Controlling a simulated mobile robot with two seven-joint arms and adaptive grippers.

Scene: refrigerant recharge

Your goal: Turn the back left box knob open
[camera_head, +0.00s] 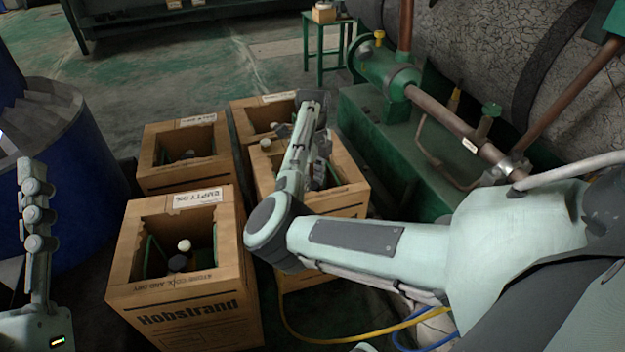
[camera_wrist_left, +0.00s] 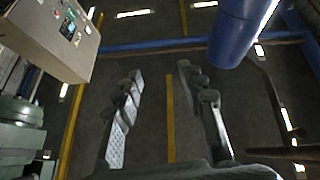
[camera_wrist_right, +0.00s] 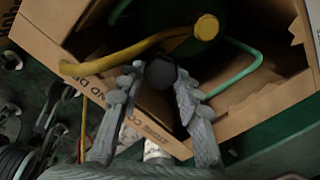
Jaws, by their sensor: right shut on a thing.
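In the right wrist view, my right gripper (camera_wrist_right: 158,82) is shut on a dark round knob (camera_wrist_right: 160,73) beside a yellow cap (camera_wrist_right: 206,27). My left gripper (camera_head: 38,210) is raised at the left; in the left wrist view its fingers (camera_wrist_left: 162,75) stand apart, empty.
The front left carton (camera_head: 190,310) holds a white ball-like top (camera_head: 184,245). The back right carton (camera_head: 240,118) stands behind my right gripper. A yellow hose (camera_head: 345,340) lies along the floor. Green machinery (camera_head: 370,130) stands at the right, a blue drum (camera_head: 85,165) at the left.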

